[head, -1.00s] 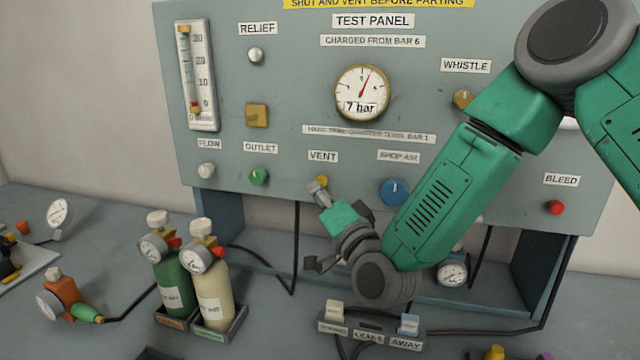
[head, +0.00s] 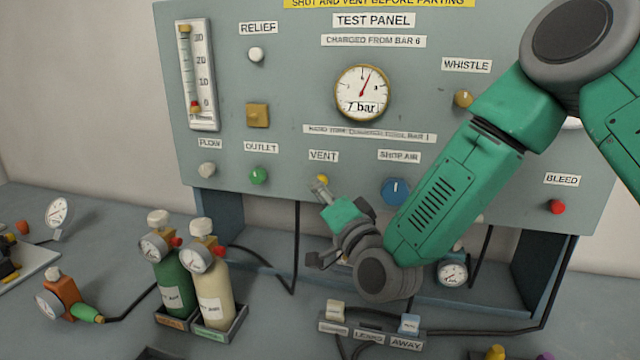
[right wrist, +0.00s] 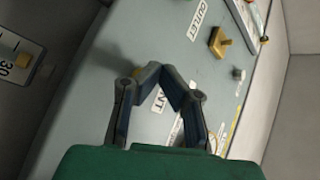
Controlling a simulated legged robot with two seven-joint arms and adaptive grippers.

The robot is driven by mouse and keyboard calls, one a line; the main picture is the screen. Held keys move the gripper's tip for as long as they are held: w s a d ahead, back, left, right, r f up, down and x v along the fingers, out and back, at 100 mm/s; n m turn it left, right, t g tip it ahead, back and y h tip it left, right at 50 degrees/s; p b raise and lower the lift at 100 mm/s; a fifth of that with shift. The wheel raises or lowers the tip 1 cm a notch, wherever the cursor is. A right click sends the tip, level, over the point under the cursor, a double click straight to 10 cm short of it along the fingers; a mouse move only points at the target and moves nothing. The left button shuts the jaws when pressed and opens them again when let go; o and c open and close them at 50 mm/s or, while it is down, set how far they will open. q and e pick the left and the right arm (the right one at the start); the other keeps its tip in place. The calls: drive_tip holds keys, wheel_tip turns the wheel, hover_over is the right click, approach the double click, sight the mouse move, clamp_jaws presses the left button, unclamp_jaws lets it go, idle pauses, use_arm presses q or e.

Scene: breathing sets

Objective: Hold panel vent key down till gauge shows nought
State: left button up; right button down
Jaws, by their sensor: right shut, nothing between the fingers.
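The yellow vent key (head: 322,179) sits under the VENT label on the grey test panel (head: 290,90). My right gripper (head: 320,187) is shut and empty, its fingertips at the key and partly covering it. I cannot tell whether the key is pressed in. In the right wrist view the shut fingertips (right wrist: 162,70) are close to the panel, with a bit of the yellow key (right wrist: 138,72) showing beside them. The round panel gauge (head: 362,93) has its red needle slightly right of the top; its readout is blurred, seemingly 7 bar. My left gripper is out of view.
The green outlet button (head: 259,176) and blue shop air knob (head: 396,191) flank the vent key. A green bottle (head: 174,277) and a cream bottle (head: 212,290) stand below left. A labelled switch block (head: 370,331) lies on the bench below my right arm.

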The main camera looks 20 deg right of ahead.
drive_tip(key=shift+w+d+r, duration=0.1)
drive_tip(key=shift+w+d, duration=0.25)
drive_tip(key=shift+w, duration=0.2)
idle(1.4)
drive_tip(key=shift+s, duration=0.1)
idle(1.7)
drive_tip(key=shift+s+a+b, duration=0.3)
drive_tip(key=shift+s+a, duration=0.2)
drive_tip(key=shift+s, duration=0.3)
drive_tip(key=s+a, duration=0.1)
drive_tip(key=s, duration=0.1)
drive_tip(key=s+a, duration=0.2)
drive_tip(key=shift+b, duration=0.35)
